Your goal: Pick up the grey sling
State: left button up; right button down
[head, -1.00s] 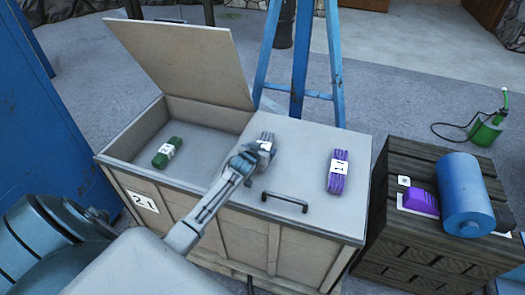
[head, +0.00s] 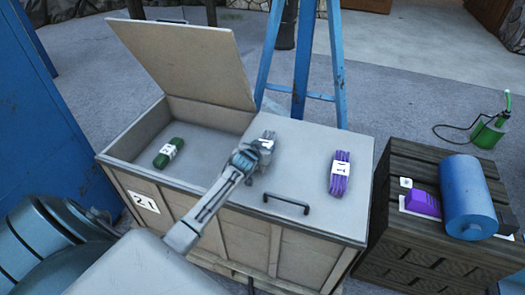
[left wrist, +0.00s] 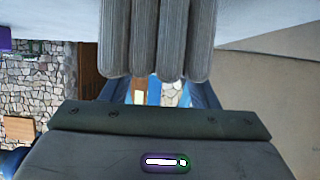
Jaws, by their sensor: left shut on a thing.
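The grey sling (head: 268,136) is a small ribbed bundle with a white label, seen at the closed lid half of the wooden crate (head: 250,235). My left gripper (head: 256,154) is shut on it, and my gripper hides its near part. In the left wrist view the grey sling (left wrist: 157,38) fills the top centre as several ribbed grey strands in front of the gripper. Whether it touches the lid cannot be told. My right gripper is not in view.
A green sling (head: 168,153) lies in the crate's open left compartment, under a raised lid (head: 185,60). A purple sling (head: 340,177) lies on the closed lid beside a black handle (head: 286,203). A blue ladder (head: 302,60) stands behind. A dark wooden crate (head: 425,255) with a blue cylinder (head: 468,197) stands right.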

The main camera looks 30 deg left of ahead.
pick_arm(q)
notch_tip(320, 180, up, 2)
jog(key=shift+r+b, duration=0.2)
jog(key=shift+b, duration=0.1)
jog(key=shift+s+a+r+b, duration=0.3)
jog(key=shift+s+a, duration=0.75)
jog(key=shift+s, duration=1.4)
jog(key=shift+s+a+r+b, duration=0.3)
jog(key=shift+s+a, duration=0.75)
jog(key=shift+s, duration=1.4)
jog(key=shift+s+a+r+b, duration=0.15)
jog(key=shift+s+a+b, duration=0.6)
jog(key=shift+s, duration=1.7)
